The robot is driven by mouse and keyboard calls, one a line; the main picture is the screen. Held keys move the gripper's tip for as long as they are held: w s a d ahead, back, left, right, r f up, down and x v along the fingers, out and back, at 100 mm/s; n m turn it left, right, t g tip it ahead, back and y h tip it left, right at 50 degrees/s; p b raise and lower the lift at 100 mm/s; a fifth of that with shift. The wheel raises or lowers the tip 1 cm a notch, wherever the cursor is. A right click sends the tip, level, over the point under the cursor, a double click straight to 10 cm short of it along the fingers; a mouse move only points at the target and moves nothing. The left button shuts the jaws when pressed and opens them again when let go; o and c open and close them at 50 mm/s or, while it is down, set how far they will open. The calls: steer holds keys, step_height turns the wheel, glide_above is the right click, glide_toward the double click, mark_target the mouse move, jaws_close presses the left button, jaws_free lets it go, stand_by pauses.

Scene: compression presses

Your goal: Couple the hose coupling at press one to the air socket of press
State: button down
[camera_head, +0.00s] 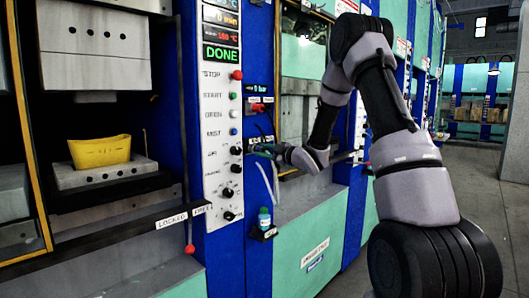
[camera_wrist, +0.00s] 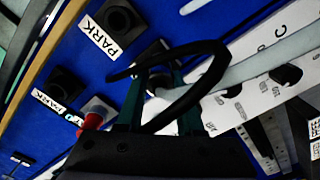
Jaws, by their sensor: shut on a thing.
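My gripper (camera_head: 262,149) is at the blue column between two presses, just right of the white control panel. In the wrist view its dark green fingers (camera_wrist: 158,84) are shut on the hose coupling, which is mostly hidden by the fingers and a black loop. The pale hose (camera_wrist: 250,62) leaves the fingers to the upper right; pale hose also hangs below the gripper in the head view (camera_head: 276,185). A dark round socket (camera_wrist: 153,52) lies just beyond the fingertips; I cannot tell whether the coupling touches it. Two black sockets labelled PARK (camera_wrist: 118,18) (camera_wrist: 64,82) are to the left.
A red valve handle (camera_head: 258,107) sits under a 0 bar display (camera_head: 262,87). The control panel (camera_head: 222,190) reads DONE. A lever labelled LOCKED and FREE (camera_head: 185,216) juts out at left. A small bottle (camera_head: 264,217) stands on a bracket below. The right aisle floor is clear.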

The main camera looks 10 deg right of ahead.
steer(key=shift+w+a, duration=0.25)
steer(key=shift+c, duration=2.3)
jaws_free()
steer(key=v, duration=1.1)
